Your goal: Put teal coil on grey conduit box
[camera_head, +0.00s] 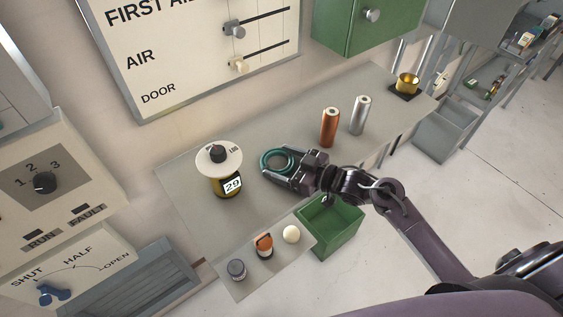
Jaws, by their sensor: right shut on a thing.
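The teal coil (267,155) is a ring over the grey bench top (190,183), right of the round-topped gauge. My right gripper (284,169) reaches in from the right and is shut on the coil, its fingers covering part of the ring. I cannot tell whether the coil touches the bench or hangs just above it. I cannot pick out the grey conduit box with certainty; a grey open box (452,137) stands at the right beyond the bench. My left gripper is not in view.
A yellow gauge (226,184) stands left of the coil. A copper cylinder (329,128) and a silver cylinder (360,115) stand to its right. A brass cup (407,84) sits at the far end. A green open bin (331,225) is in front. Small knobs (265,245) line the front ledge.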

